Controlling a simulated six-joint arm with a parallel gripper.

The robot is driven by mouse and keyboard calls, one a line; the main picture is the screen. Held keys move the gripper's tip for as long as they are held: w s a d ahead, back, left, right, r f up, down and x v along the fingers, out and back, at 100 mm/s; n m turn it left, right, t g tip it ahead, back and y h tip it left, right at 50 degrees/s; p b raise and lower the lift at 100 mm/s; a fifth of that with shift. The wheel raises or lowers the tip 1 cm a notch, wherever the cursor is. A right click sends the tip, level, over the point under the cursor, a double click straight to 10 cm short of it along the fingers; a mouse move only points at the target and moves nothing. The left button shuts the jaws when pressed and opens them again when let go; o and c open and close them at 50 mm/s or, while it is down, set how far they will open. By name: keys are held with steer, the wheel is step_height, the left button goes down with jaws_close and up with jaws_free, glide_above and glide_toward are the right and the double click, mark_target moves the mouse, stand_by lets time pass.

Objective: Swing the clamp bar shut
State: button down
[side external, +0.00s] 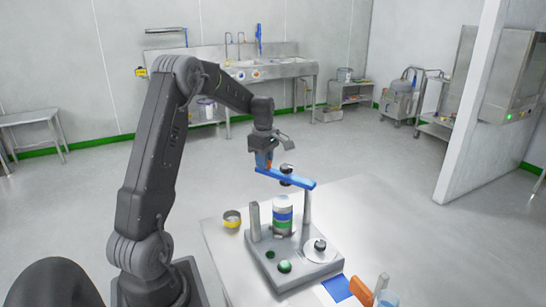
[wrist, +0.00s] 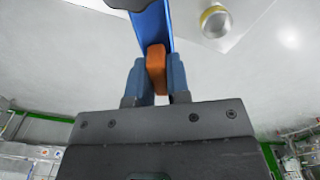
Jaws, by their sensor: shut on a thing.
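The clamp bar (side external: 300,182) is a blue bar on top of a thin upright post (side external: 307,205) at the right of a grey fixture (side external: 262,262). A dark knob (side external: 287,171) sits on the bar. My gripper (side external: 263,167) is at the bar's left end. In the wrist view, my gripper's blue fingers (wrist: 155,80) are shut on the bar's orange grip (wrist: 156,68), and the blue bar (wrist: 151,25) runs away from it. A white, blue and green canister (side external: 283,216) stands on the fixture below the bar. A short grey post (side external: 253,215) stands left of it, apart from the bar.
The fixture also carries a round disc (side external: 321,255) with a knob and a green button (side external: 285,266). A yellow-rimmed cup (side external: 232,218) stands on the table (side external: 222,246) to the left; it also shows in the wrist view (wrist: 214,22). Blue and orange items lie at the front right.

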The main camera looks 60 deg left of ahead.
steer(key=s+d+n, duration=0.3)
steer(key=d+n, duration=0.3)
steer(key=d, duration=0.1)
steer(key=s+d+n, duration=0.4)
steer(key=d+n, duration=0.2)
steer(key=shift+s+d, duration=0.25)
steer(key=shift+d, duration=0.1)
steer(key=shift+r, duration=0.1)
steer(key=c, duration=1.1)
jaws_free()
step_height(320, 180, up, 14)
steer(key=shift+f, duration=0.15)
